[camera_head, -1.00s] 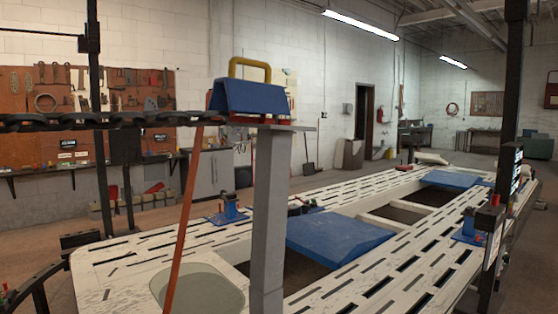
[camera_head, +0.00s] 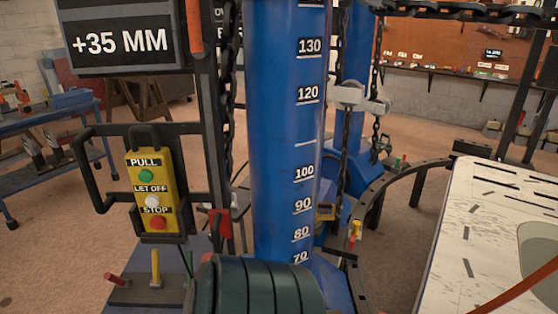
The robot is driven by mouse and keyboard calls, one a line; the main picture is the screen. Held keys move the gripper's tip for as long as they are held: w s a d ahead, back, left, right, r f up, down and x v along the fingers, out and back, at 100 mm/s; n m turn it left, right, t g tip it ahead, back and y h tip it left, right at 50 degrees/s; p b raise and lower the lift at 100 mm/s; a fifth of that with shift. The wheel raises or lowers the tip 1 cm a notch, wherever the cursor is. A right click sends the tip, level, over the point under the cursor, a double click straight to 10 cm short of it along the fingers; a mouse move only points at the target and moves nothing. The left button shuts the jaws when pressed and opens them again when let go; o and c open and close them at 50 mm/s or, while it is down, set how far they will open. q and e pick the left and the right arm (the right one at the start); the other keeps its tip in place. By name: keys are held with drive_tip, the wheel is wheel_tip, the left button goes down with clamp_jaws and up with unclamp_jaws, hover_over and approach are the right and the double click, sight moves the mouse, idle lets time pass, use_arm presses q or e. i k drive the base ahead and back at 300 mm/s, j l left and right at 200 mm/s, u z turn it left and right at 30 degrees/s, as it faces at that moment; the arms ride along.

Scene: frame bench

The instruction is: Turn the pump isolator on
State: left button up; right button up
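No part in view is labelled as the pump isolator, and I cannot tell which one it is. A yellow control box (camera_head: 152,192) hangs at the left, with a green PULL button (camera_head: 146,175), a white LET OFF button (camera_head: 152,201) and a red STOP button (camera_head: 158,223). A small red part (camera_head: 219,223) sits right of the box, beside the blue column. Below are a red-ended lever (camera_head: 115,279) and an upright yellow lever (camera_head: 155,267). A dark green ribbed cylinder (camera_head: 258,287) fills the bottom middle. Neither gripper is in view.
A blue column (camera_head: 283,150) with a number scale stands in the middle, chains beside it. A display (camera_head: 123,42) reads +35 MM. A blue workbench (camera_head: 50,125) stands far left.

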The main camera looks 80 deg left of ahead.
sight(207, 257)
drive_tip(key=u, duration=2.8)
